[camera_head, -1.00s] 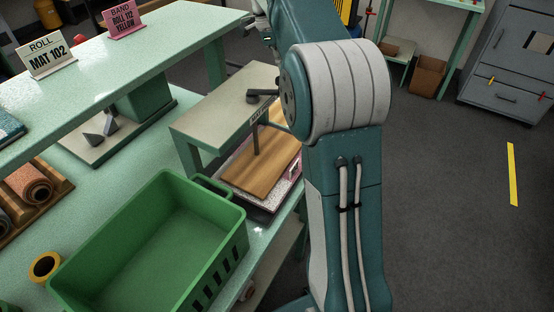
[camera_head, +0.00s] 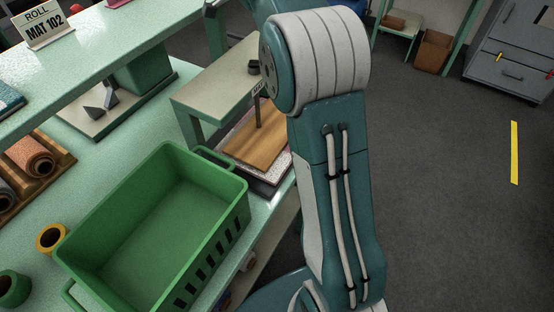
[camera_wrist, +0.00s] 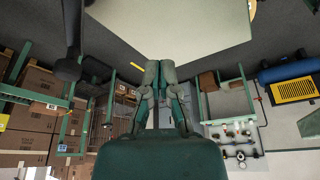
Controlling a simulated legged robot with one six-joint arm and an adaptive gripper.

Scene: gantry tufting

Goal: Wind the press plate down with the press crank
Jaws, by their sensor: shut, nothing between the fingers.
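The press stands on the bench with a pale beam (camera_head: 205,90) on green legs. Its wooden press plate (camera_head: 250,148) hangs on a dark screw over a pinkish-white mat piece (camera_head: 272,176). The dark knob of the press crank (camera_head: 254,67) shows above the beam; my arm hides the rest. My gripper is outside the head view or hidden by my arm. In the wrist view my gripper (camera_wrist: 159,75) is shut and empty, its tips against a pale surface in the picture, likely the beam top. A dark rod with a thick end (camera_wrist: 70,45), likely the crank handle, is left of the fingers, apart from them.
A green crate (camera_head: 160,225) stands in front of the press. Yellow tape (camera_head: 51,238) and rolls (camera_head: 32,153) lie left on the bench. A raised green shelf (camera_head: 100,75) runs behind. A grey cabinet (camera_head: 515,60) stands at the far right, with open floor before it.

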